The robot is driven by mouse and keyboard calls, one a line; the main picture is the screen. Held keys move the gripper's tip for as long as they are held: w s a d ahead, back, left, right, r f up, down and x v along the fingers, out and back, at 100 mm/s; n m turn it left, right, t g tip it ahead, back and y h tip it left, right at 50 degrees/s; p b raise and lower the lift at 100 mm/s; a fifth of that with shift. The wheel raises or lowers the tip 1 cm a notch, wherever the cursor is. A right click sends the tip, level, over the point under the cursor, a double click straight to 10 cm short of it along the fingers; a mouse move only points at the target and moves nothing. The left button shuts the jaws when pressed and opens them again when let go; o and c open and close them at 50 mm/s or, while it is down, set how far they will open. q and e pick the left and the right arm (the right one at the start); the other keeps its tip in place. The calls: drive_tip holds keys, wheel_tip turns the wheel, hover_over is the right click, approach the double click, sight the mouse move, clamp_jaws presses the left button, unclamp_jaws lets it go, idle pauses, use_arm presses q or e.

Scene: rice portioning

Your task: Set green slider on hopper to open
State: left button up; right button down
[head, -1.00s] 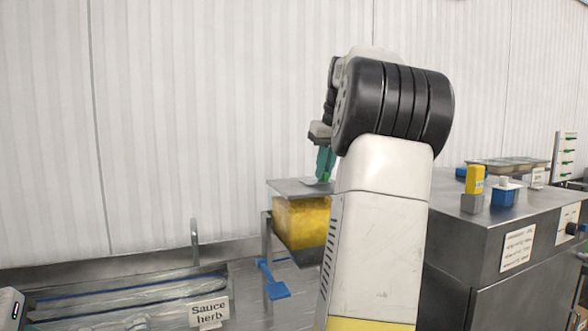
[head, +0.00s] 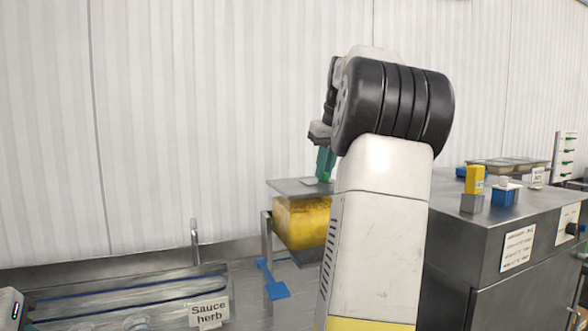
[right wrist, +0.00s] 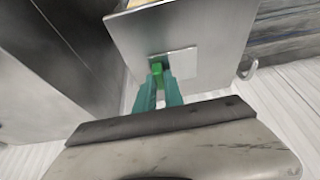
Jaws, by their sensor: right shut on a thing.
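The hopper is a yellow box (head: 302,222) under a flat grey metal top plate (head: 290,187), left of my right arm in the head view. The top plate also fills the upper part of the right wrist view (right wrist: 215,25). The green slider (right wrist: 157,72) shows as a small green piece at a pale square patch in that plate. My right gripper (right wrist: 160,82) has teal fingers, close together and shut on the green slider. My right arm hides part of the hopper.
A tray area labelled "Sauce herb" (head: 209,312) lies at lower left. A metal cabinet (head: 470,240) at right bears a yellow item (head: 475,180) and a blue holder (head: 504,195). A corrugated white wall stands behind.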

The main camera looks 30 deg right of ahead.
sight(307, 181)
drive_tip(key=shift+w+a, duration=0.15)
drive_tip(key=shift+a, duration=0.95)
drive_tip(key=shift+w+a, duration=0.1)
drive_tip(key=shift+a, duration=1)
drive_tip(key=c, duration=1.4)
unclamp_jaws()
drive_tip(key=shift+a, duration=0.15)
drive_tip(key=shift+c, duration=0.2)
drive_tip(key=shift+s+r, duration=0.2)
drive_tip(key=shift+r, duration=0.35)
drive_tip(key=v, duration=0.6)
drive_tip(key=shift+s+r, duration=0.2)
drive_tip(key=shift+r, duration=0.1)
